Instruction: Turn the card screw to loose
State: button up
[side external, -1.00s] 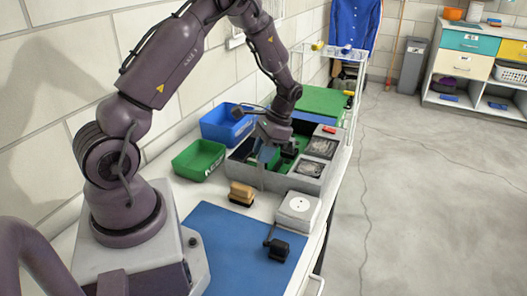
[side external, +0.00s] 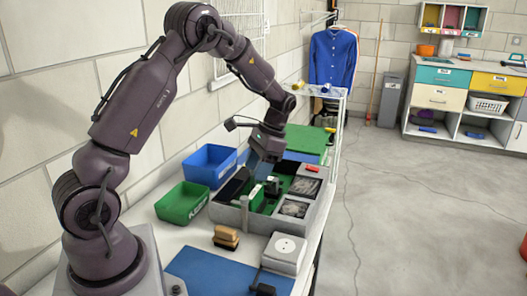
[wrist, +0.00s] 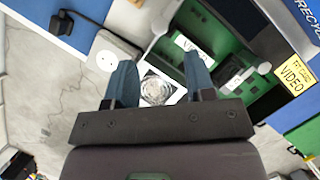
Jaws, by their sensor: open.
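A grey computer case (side external: 262,222) lies open on the bench, with a green board (side external: 277,186) inside. In the wrist view the green interior (wrist: 232,45) shows with dark card-like parts and a yellow label reading VIDEO (wrist: 295,72). I cannot make out the card screw for certain. My gripper (side external: 262,172) hangs above the case, fingers pointing down. In the wrist view my gripper (wrist: 161,72) is open, its two blue-grey fingers wide apart with nothing held. A round fan-like part (wrist: 158,88) shows beyond the gap between them.
A green bin (side external: 182,203) and a blue bin (side external: 209,165) stand left of the case. A brush (side external: 226,238), a white box (side external: 284,253) and a blue mat (side external: 215,272) lie in front. A white rack (side external: 341,135) stands behind on the right.

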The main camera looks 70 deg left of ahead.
jog(key=v, duration=0.5)
jog(key=shift+r, duration=0.1)
jog(key=s+d+r+t, duration=0.5)
jog(key=s+d+r, duration=0.1)
jog(key=s+d, duration=0.2)
jog(key=s+d+r+t, duration=0.5)
jog(key=s+d, duration=0.3)
jog(key=d, duration=0.2)
jog(key=shift+s+d+r, duration=0.25)
jog(key=shift+s+r, duration=0.05)
jog(key=shift+r, duration=0.6)
